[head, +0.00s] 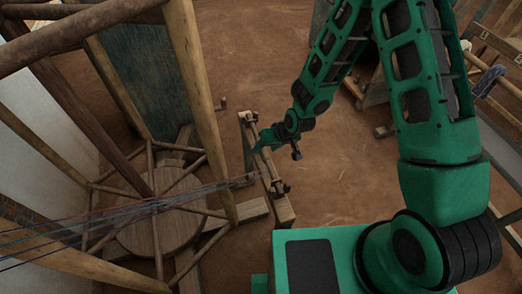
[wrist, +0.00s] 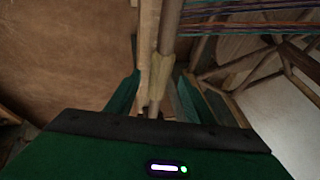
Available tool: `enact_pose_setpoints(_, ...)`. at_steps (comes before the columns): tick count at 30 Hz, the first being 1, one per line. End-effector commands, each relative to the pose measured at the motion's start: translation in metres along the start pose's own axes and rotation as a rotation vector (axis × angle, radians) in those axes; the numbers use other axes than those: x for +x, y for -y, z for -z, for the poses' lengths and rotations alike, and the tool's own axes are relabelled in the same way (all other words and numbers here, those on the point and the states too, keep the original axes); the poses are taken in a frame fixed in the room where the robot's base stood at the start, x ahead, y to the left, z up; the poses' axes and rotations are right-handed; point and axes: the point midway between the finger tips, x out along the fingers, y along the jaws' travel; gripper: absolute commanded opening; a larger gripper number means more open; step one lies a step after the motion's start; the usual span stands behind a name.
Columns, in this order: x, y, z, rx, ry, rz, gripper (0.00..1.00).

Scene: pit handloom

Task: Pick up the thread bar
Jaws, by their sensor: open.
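The thread bar is a thin wooden rod that lies along a narrow wooden stand; it shows in the head view (head: 269,168) and runs up the middle of the wrist view (wrist: 170,32). A pale yellowish sleeve or wrap (wrist: 160,72) is around part of it. My gripper (head: 260,142) is at the far half of the bar in the head view. In the wrist view my gripper (wrist: 157,92) is open, one green finger on each side of the bar, with gaps visible. The fingers hide part of the bar in the head view.
Coloured threads (head: 200,190) stretch from the left to the stand (head: 285,212). Bare brown floor (head: 350,180) lies right of the stand. Other wooden frames stand at far right.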

Motion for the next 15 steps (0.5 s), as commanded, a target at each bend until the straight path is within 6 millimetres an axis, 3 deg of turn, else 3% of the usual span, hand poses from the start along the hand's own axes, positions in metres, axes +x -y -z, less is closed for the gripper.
enact_pose_setpoints(4, 0.0129, -0.0006, 0.0004, 0.0, 0.0, -0.001, 0.48)
enact_pose_setpoints(13, 0.0153, -0.0008, 0.0012, 0.0, -0.002, -0.001, 0.48)
enact_pose_setpoints(15, 0.0152, -0.0008, 0.0011, 0.0, -0.002, -0.001, 0.32)
